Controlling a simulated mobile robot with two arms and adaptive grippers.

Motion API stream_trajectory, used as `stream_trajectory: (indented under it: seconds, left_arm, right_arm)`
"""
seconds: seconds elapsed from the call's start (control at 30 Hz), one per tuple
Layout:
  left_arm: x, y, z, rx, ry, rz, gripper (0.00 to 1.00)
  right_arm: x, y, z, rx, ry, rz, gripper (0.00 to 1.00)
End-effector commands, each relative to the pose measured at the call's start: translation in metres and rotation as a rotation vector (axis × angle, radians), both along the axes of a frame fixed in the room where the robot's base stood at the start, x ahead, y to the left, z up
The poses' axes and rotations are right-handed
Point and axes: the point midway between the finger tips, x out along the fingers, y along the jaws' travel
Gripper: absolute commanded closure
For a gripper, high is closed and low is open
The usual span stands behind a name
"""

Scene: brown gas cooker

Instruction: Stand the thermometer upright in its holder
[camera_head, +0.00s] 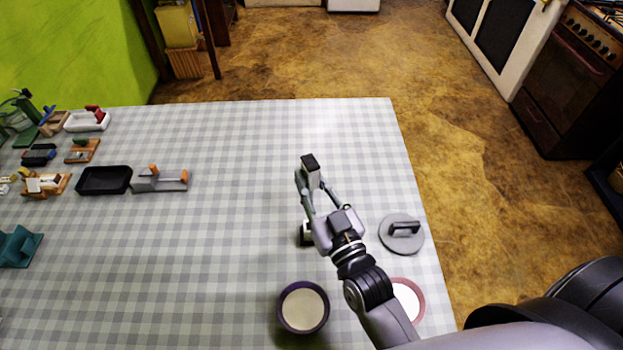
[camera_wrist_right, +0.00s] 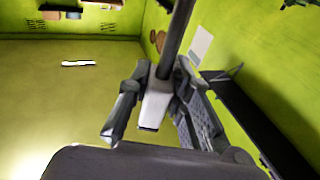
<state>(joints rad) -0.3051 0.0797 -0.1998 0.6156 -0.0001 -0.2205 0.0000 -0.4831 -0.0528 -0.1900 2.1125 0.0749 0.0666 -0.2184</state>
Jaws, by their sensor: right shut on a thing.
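My right gripper (camera_head: 306,184) is above the right half of the checked table. It is shut on a dark and light-grey piece (camera_head: 309,164), which seems to be the thermometer. In the right wrist view, the fingers (camera_wrist_right: 160,112) clasp its light-grey part (camera_wrist_right: 157,104), and a long dark stem (camera_wrist_right: 178,40) runs up out of the picture. In the head view it looks short, seen nearly end-on, so its exact tilt is unclear. I cannot tell which thing is the holder. A small black-and-white object (camera_head: 305,234) is partly hidden behind my right wrist. My left gripper is not in view.
A grey disc with a black handle (camera_head: 402,234), a purple-rimmed bowl (camera_head: 303,308) and a pink-rimmed bowl (camera_head: 409,297) are near my right arm. A black tray (camera_head: 104,180), grey-and-orange block (camera_head: 160,180) and teal stand (camera_head: 18,246) are left. The table (camera_head: 240,150) is clear mid-back.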

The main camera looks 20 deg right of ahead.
Motion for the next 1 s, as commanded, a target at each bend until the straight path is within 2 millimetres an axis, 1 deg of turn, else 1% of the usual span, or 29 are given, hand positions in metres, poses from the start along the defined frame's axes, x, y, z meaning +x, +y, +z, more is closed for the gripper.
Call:
stream_trajectory:
  seconds: [0.03, 0.07, 0.1, 0.4, 0.53, 0.67, 1.0]
  left_arm:
    - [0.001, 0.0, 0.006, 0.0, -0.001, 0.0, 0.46]
    - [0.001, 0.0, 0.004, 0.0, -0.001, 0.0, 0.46]
    - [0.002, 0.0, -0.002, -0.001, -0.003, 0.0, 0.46]
    - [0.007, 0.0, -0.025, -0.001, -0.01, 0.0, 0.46]
    - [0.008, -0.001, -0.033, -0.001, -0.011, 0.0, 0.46]
    - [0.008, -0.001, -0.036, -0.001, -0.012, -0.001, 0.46]
    - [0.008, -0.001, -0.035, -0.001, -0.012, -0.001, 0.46]
  right_arm:
    - [0.0, 0.0, 0.003, -0.001, 0.0, 0.0, 1.0]
    - [0.0, 0.0, 0.0, -0.001, 0.0, 0.001, 1.0]
    - [0.0, 0.0, -0.006, -0.001, 0.0, 0.0, 1.0]
    - [0.0, 0.0, -0.042, -0.002, 0.0, 0.001, 1.0]
    - [0.0, 0.0, -0.055, -0.002, -0.001, 0.001, 1.0]
    - [0.0, 0.0, -0.059, -0.002, -0.002, 0.0, 1.0]
    - [0.0, 0.0, -0.059, -0.001, -0.001, 0.0, 1.0]
